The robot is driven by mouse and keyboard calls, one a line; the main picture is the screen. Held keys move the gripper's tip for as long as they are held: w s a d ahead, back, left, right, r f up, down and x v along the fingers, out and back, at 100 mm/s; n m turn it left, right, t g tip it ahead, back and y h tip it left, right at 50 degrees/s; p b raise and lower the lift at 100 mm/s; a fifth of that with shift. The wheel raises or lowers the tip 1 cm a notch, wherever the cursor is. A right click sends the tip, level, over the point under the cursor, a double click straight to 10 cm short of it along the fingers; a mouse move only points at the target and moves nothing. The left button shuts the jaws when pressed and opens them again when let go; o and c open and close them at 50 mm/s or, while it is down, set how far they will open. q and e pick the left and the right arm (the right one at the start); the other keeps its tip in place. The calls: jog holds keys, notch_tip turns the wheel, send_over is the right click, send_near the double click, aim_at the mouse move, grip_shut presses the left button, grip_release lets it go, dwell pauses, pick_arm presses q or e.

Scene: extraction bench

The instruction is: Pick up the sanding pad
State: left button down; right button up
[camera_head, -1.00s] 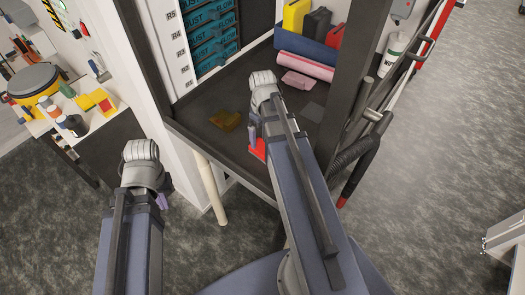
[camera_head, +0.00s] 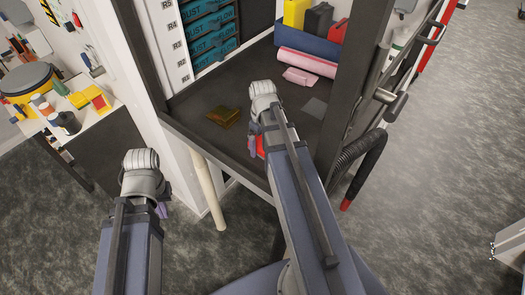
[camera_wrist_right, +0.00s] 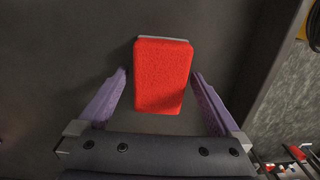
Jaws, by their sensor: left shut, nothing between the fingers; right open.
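A red, rough-faced pad with a grey edge, which I take to be the sanding pad (camera_wrist_right: 162,75), lies on the dark bench top. In the head view only a bit of its red (camera_head: 260,146) shows beside my right wrist, which hides the rest. My right gripper (camera_wrist_right: 160,80) is open, with its purple fingers on either side of the pad's nearer part and a gap on both sides. My left gripper (camera_head: 163,208) is shut and empty, off the bench over the floor at the left, its fingers mostly hidden by the wrist.
A brown-yellow pad (camera_head: 223,116) lies left of my right wrist. A pink block (camera_head: 300,77), a pink roll (camera_head: 304,64), a flat grey sheet (camera_head: 315,107) and a blue bin (camera_head: 308,43) are farther back. A dark post (camera_head: 354,75) stands at the bench's right.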

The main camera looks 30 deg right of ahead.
jog(key=c, duration=1.3)
jog(key=shift+r, duration=0.1)
notch_tip(320, 180, up, 10)
jog(key=p, duration=1)
